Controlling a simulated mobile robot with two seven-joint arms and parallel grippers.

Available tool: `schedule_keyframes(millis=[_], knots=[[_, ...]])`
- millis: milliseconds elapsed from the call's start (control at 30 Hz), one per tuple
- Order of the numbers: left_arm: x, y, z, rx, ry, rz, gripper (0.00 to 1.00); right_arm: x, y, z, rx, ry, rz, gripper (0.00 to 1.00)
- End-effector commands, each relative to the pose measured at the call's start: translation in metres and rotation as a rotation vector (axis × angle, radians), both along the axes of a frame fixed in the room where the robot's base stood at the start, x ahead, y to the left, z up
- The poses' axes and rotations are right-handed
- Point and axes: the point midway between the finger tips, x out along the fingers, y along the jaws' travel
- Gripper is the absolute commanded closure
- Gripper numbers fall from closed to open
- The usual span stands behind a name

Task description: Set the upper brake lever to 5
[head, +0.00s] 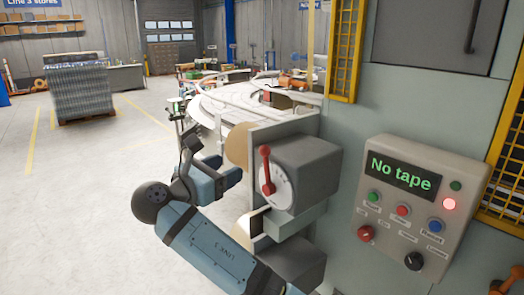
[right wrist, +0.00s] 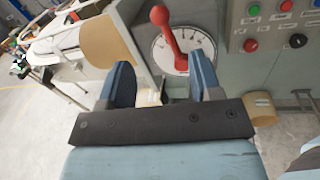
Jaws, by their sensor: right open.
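The upper brake lever (head: 267,172) is a red handle with a ball end, on a white round dial (head: 283,184) on a grey box. It points up, leaning slightly left; the dial's marks are too small to read. In the right wrist view the lever (right wrist: 172,38) stands beyond my fingertips, toward the right finger. My right gripper (head: 232,174) is left of the dial, open and empty, its blue fingers facing it. In the right wrist view the gripper (right wrist: 162,75) has a clear gap and does not touch the lever. My left gripper is out of view.
A second grey box (head: 297,262) sits below, partly hidden by my arm. A control panel (head: 425,205) at right reads "No tape", with a lit red lamp. Cardboard-coloured rolls (right wrist: 108,42) stand left of the dial. A conveyor (head: 215,100) lies behind; floor at left is free.

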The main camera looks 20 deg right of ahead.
Motion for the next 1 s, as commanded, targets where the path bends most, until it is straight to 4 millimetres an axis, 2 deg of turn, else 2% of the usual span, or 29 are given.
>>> schedule_keyframes(millis=[300, 500, 700, 1000], knots=[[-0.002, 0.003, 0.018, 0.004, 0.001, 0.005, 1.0, 0.032, -0.059, 0.002, -0.002, 0.001, -0.001, 0.42], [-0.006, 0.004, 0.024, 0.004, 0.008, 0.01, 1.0, 0.05, -0.09, 0.001, 0.0, 0.001, 0.001, 0.42], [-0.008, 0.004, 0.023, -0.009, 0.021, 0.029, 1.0, 0.06, -0.107, 0.0, 0.001, 0.001, 0.003, 0.42], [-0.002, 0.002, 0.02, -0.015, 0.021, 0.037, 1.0, 0.062, -0.11, -0.001, 0.003, 0.0, 0.003, 0.42]])
